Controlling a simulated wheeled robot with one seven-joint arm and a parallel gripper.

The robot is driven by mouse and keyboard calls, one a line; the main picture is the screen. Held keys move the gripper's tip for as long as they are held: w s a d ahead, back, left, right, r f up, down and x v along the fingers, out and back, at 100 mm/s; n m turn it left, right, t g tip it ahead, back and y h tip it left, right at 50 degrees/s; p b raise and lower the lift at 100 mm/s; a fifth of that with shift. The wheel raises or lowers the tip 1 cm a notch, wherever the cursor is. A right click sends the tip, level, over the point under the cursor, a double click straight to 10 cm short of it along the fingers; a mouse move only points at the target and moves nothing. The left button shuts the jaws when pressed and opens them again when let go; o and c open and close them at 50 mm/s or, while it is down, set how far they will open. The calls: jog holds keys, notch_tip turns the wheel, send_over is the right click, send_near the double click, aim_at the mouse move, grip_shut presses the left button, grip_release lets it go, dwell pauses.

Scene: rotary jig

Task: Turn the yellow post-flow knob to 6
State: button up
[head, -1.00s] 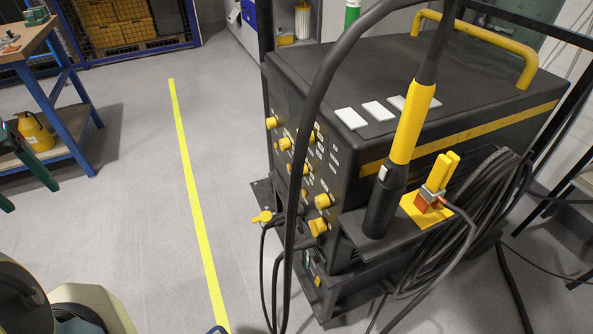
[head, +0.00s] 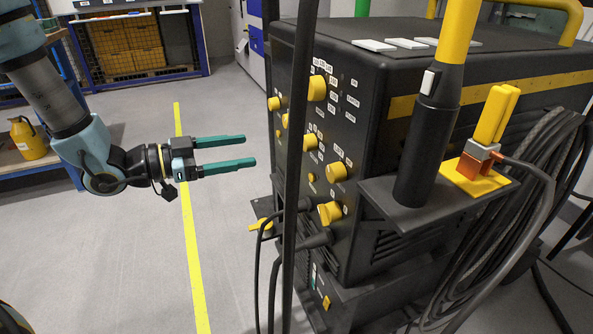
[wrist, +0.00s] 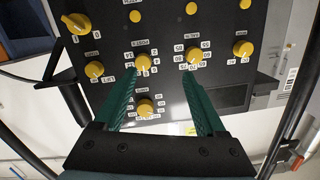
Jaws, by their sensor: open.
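The black welding machine (head: 350,75) has several yellow knobs on its front panel; one upper knob (head: 317,88) and a lower knob (head: 336,172) show in the head view. In the wrist view, a yellow knob (wrist: 143,62) and another knob (wrist: 145,107) appear between or near the fingers (wrist: 158,82); a further knob (wrist: 194,55) lies by the right finger.
A black torch (head: 430,140) stands in a holder at the machine's right front corner. The floor left of the machine is clear around the yellow line (head: 190,240).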

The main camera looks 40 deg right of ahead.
aim_at(303, 144)
jog(key=s+d, duration=0.2)
jog(key=d, duration=0.1)
jog(key=s+d+g, duration=0.1)
jog(key=s+d, duration=0.1)
jog(key=d, duration=0.1)
jog(key=s+d+m+g, duration=0.1)
jog(key=s+d, duration=0.2)
jog(key=shift+d+r+b, duration=0.2)
jog(key=shift+d+b, duration=0.1)
jog(key=shift+d, duration=0.1)
grip_shut()
dwell(0.4)
